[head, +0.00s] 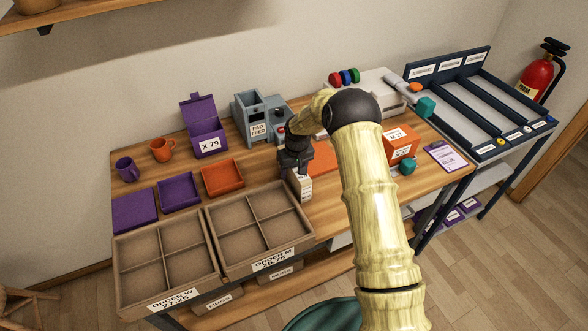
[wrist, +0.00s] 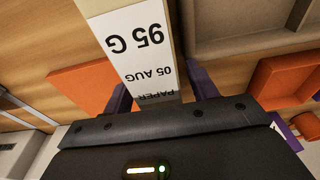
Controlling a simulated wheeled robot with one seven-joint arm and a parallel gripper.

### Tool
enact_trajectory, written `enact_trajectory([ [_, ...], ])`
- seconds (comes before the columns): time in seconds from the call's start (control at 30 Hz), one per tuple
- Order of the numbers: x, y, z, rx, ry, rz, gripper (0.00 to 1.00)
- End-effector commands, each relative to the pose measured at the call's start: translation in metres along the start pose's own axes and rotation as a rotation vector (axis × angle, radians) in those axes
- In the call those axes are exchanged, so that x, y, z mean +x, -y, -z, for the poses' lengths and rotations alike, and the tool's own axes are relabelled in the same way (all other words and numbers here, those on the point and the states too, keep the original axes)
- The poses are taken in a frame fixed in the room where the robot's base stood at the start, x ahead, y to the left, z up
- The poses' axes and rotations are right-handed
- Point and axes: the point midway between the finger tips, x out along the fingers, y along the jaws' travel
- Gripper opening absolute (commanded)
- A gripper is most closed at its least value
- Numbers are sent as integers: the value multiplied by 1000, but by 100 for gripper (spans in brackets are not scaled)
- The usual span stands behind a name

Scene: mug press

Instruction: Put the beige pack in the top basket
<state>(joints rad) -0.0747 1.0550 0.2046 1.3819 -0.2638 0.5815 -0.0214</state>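The beige pack (wrist: 135,45) has a white label reading "95 G", "05 AUG" and "PAPER", with a beige side showing. In the head view the pack (head: 300,187) is upright below my gripper, beside the right divided tray. My gripper (head: 292,163) points down over the table. In the wrist view its two dark fingers (wrist: 160,92) close on either side of the pack. I cannot tell whether the pack's bottom touches the table. I cannot tell which container is the top basket.
Two brown divided trays (head: 207,240) stand empty at the front left, with labelled bins (head: 272,275) below. Purple tray (head: 180,192), orange tray (head: 222,178), mugs (head: 161,149) and a grey pad feeder (head: 257,118) stand behind. An orange box (head: 399,143) and blue rack (head: 470,95) are right.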

Motion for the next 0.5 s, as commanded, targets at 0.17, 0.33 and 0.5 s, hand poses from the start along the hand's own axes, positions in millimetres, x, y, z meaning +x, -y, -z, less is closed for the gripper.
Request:
enact_trajectory([
  [0.17, 0, 0, 0, 0, 0, 0, 58],
  [0.33, -7, 0, 1, 0, -2, 0, 58],
  [0.5, -29, 0, 1, 0, -3, -1, 58],
])
